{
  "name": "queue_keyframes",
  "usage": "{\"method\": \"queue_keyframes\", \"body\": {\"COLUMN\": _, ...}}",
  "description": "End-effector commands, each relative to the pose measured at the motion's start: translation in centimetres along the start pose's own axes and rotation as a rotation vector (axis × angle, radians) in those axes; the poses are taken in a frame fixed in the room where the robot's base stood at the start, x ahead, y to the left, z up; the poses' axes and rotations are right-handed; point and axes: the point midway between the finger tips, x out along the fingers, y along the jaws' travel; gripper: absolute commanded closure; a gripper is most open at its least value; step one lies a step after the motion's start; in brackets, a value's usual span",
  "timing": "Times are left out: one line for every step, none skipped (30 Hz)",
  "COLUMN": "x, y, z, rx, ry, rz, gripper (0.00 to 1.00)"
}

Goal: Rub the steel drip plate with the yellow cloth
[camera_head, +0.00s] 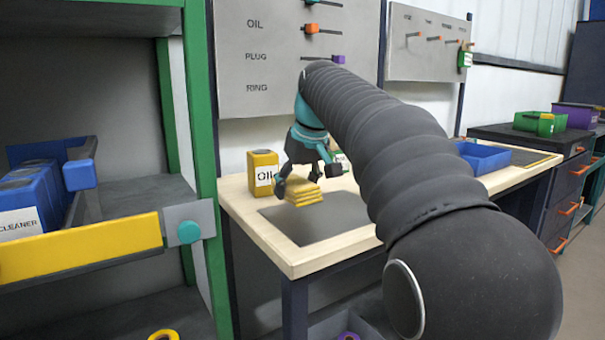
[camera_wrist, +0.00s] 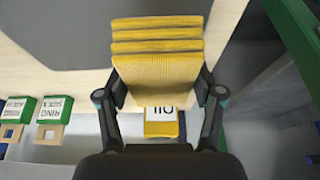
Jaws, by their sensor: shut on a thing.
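The yellow cloth (camera_head: 304,196) is a folded, layered pad. My gripper (camera_head: 298,182) is shut on it, with one finger on each side. In the wrist view the cloth (camera_wrist: 158,48) sits between the fingers of my gripper (camera_wrist: 160,92). The steel drip plate (camera_head: 325,228) is a flat dark grey rectangle on the wooden bench top. The cloth is at the plate's back left part; I cannot tell whether it touches. In the wrist view the plate (camera_wrist: 60,30) fills the upper left, and the cloth overlaps its edge.
A yellow oil container (camera_head: 262,173) stands on the bench left of my gripper. A green-framed shelf (camera_head: 200,150) with blue bins stands close on the left. A grey tool panel (camera_head: 290,60) rises behind. A blue tray (camera_head: 483,157) lies farther right.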

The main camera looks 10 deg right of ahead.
Motion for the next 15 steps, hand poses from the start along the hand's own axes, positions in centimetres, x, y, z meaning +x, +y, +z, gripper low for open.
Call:
{"method": "queue_keyframes", "body": {"x": -0.4, "y": 0.0, "z": -0.2, "rx": 0.0, "ry": 0.001, "rz": 0.0, "gripper": 0.66}}
{"method": "queue_keyframes", "body": {"x": -0.7, "y": 0.0, "z": -0.3, "rx": -0.001, "ry": 0.001, "rz": 0.001, "gripper": 0.66}}
{"method": "queue_keyframes", "body": {"x": -1.0, "y": 0.1, "z": -0.4, "rx": 0.0, "ry": 0.002, "rz": 0.001, "gripper": 0.66}}
{"method": "queue_keyframes", "body": {"x": -1.3, "y": 0.1, "z": -0.5, "rx": 0.0, "ry": 0.001, "rz": 0.001, "gripper": 0.66}}
{"method": "queue_keyframes", "body": {"x": -1.5, "y": 0.1, "z": -0.7, "rx": 0.0, "ry": 0.001, "rz": 0.001, "gripper": 0.66}}
{"method": "queue_keyframes", "body": {"x": -1.8, "y": 0.1, "z": -0.8, "rx": 0.0, "ry": 0.001, "rz": 0.001, "gripper": 0.66}}
{"method": "queue_keyframes", "body": {"x": -2.1, "y": 0.1, "z": -0.9, "rx": 0.0, "ry": 0.001, "rz": 0.001, "gripper": 0.66}}
{"method": "queue_keyframes", "body": {"x": -2.3, "y": 0.1, "z": -1.0, "rx": 0.0, "ry": 0.0, "rz": 0.001, "gripper": 0.66}}
{"method": "queue_keyframes", "body": {"x": -2.5, "y": 0.1, "z": -1.1, "rx": 0.0, "ry": 0.0, "rz": 0.001, "gripper": 0.66}}
{"method": "queue_keyframes", "body": {"x": -2.7, "y": 0.1, "z": -1.1, "rx": 0.0, "ry": 0.001, "rz": 0.001, "gripper": 0.66}}
{"method": "queue_keyframes", "body": {"x": -2.8, "y": 0.0, "z": -1.2, "rx": 0.0, "ry": 0.001, "rz": 0.001, "gripper": 0.66}}
{"method": "queue_keyframes", "body": {"x": -2.9, "y": 0.0, "z": -1.2, "rx": 0.0, "ry": 0.001, "rz": 0.001, "gripper": 0.66}}
{"method": "queue_keyframes", "body": {"x": -3.0, "y": 0.0, "z": -1.2, "rx": 0.0, "ry": 0.0, "rz": 0.0, "gripper": 0.66}}
{"method": "queue_keyframes", "body": {"x": -3.0, "y": 0.0, "z": -1.2, "rx": 0.0, "ry": 0.0, "rz": 0.0, "gripper": 0.66}}
{"method": "queue_keyframes", "body": {"x": -3.0, "y": 0.0, "z": -1.2, "rx": 0.0, "ry": -0.001, "rz": 0.0, "gripper": 0.66}}
